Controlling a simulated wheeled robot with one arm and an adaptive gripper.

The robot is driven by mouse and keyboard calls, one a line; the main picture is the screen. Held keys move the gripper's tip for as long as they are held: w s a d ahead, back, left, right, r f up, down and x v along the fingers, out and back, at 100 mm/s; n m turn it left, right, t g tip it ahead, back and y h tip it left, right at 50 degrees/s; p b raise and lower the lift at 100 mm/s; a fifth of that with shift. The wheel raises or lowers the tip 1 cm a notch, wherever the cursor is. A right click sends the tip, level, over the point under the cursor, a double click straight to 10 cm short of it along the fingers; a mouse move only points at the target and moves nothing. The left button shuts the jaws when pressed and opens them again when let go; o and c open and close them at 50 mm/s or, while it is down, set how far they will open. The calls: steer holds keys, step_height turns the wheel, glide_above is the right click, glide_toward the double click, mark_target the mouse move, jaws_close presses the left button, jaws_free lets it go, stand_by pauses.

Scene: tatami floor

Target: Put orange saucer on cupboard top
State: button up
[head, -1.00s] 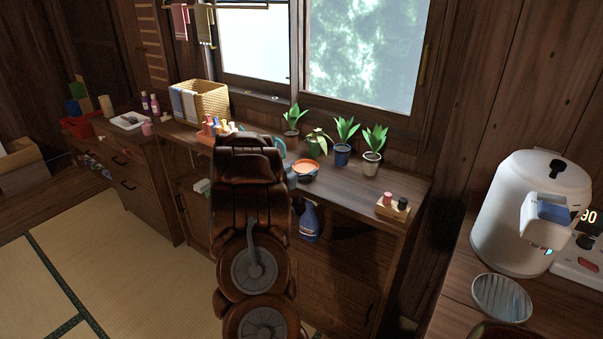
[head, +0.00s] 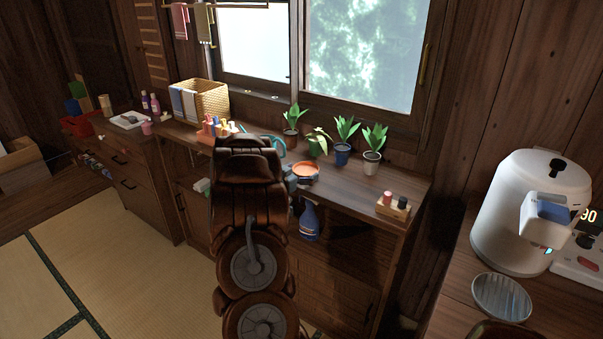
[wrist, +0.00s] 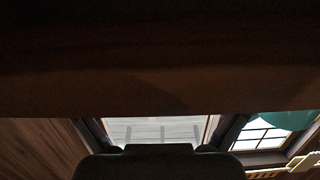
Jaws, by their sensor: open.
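The orange saucer (head: 306,172) is in the head view, on or just above the wooden cupboard top (head: 335,187) under the window, in front of the potted plants. My gripper (head: 291,177) shows only as a small grey-blue part at the saucer's left edge. My brown arm hides the rest of it. It is open, close beside the saucer; I cannot tell whether it touches. In the wrist view a dark gripper part (wrist: 160,163) shows at the bottom, and a dark brown surface fills the upper part. I cannot make out the saucer there.
Plants in pots (head: 342,152) line the window side. A wicker basket (head: 208,100) and a holder of coloured bottles (head: 215,130) stand left. A small wooden caddy (head: 393,207) is at the right end. A blue bottle (head: 309,222) stands below. A white appliance (head: 525,215) is far right.

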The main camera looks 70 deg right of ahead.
steer(key=shift+r, duration=0.2)
steer(key=v, duration=1.2)
steer(key=w+a+r+n+t+y, duration=0.1)
steer(key=w+a+n+t+y, duration=0.15)
steer(key=w+a+t, duration=0.55)
steer(key=w+a+r+n+t+y, duration=0.1)
steer(key=w+a+n+t+y, duration=0.15)
steer(key=w+a, duration=0.7)
steer(key=w+a+r+n+t+y, duration=0.1)
steer(key=w+a+n+y, duration=0.25)
steer(key=a, duration=0.55)
steer(key=w+a+n+t+y, duration=0.1)
steer(key=w+a+n+y, duration=0.25)
steer(key=a, duration=0.65)
steer(key=s+a+n+g+y, duration=0.5)
steer(key=s+a, duration=0.8)
steer(key=a, duration=0.5)
steer(key=s+n+g+h, duration=0.1)
steer(key=s+n+g, duration=0.2)
steer(key=s, duration=2.2)
steer(key=g, duration=0.3)
steer(key=shift+s+a+g+b, duration=0.2)
steer(key=shift+s+g+b, duration=0.1)
steer(key=shift+s+g, duration=0.1)
